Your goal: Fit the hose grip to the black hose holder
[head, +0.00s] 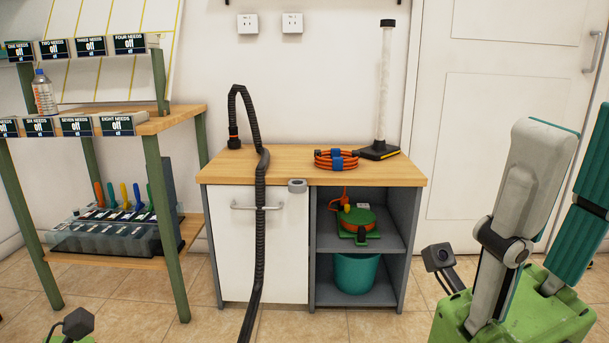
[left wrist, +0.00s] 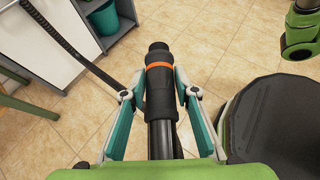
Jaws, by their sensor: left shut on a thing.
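The hose grip (left wrist: 160,92) is a black tube with an orange band, seen in the left wrist view. My left gripper (left wrist: 160,88) is shut on it, one finger at each side, and its narrower dark end points away from me. A black ribbed hose (head: 260,210) runs up the cabinet front and arches down to an orange-banded end (head: 234,140) at the tabletop. A grey ring (head: 297,186) sits at the cabinet's front edge; I cannot tell if it is the hose holder. My right gripper (head: 577,135) is open and empty at the right, in front of the door.
The cabinet's wooden top (head: 345,175) bears a coiled orange hose (head: 326,159) and a tool with a clear upright tube (head: 384,85). A teal bucket (head: 355,274) stands on its lower shelf. A green-legged rack (head: 160,190) stands left. The tiled floor ahead is mostly clear.

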